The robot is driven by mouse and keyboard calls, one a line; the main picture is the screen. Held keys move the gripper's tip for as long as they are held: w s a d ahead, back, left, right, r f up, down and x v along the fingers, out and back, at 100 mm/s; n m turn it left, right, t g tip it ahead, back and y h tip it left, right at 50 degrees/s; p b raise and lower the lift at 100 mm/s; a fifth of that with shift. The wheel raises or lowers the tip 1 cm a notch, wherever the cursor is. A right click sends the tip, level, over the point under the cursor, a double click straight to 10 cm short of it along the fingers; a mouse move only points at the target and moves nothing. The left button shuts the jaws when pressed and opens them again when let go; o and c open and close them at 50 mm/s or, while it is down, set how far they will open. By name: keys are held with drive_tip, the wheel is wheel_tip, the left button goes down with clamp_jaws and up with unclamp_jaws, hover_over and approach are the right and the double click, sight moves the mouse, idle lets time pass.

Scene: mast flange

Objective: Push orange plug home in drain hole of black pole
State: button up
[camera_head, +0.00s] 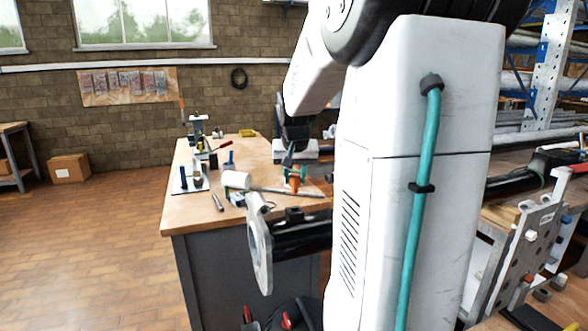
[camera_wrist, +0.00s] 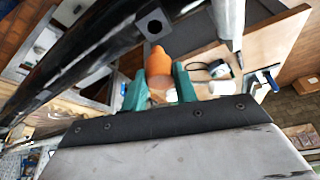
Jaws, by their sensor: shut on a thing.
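My gripper (camera_wrist: 159,90) is shut on the orange plug (camera_wrist: 158,66), held between its teal fingers. The plug's narrow end points away from the gripper toward the black pole (camera_wrist: 82,58). The pole crosses the wrist view diagonally. A raised black block on it shows a dark drain hole (camera_wrist: 155,27), just beyond the plug's tip. The plug appears outside the hole; the exact gap is hard to judge. In the head view the plug (camera_head: 294,183) hangs in my gripper (camera_head: 295,173), above the black pole (camera_head: 303,237) with its grey end flange (camera_head: 260,252).
A wooden workbench (camera_head: 190,212) behind the pole carries a white cylinder (camera_head: 236,180), a long rod and small tools. Racking with pipes (camera_head: 545,70) and a metal plate fixture (camera_head: 530,240) stand at right. The floor at left is open.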

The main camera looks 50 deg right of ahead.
sight(295, 179)
drive_tip(key=shift+f, duration=1.8)
drive_tip(key=shift+f, duration=1.9)
drive_tip(key=o, duration=1)
drive_tip(key=shift+r, duration=0.15)
drive_tip(key=v, duration=0.7)
drive_tip(key=shift+a+r, duration=0.1)
drive_tip(key=shift+r, duration=0.2)
drive_tip(key=shift+s, duration=0.15)
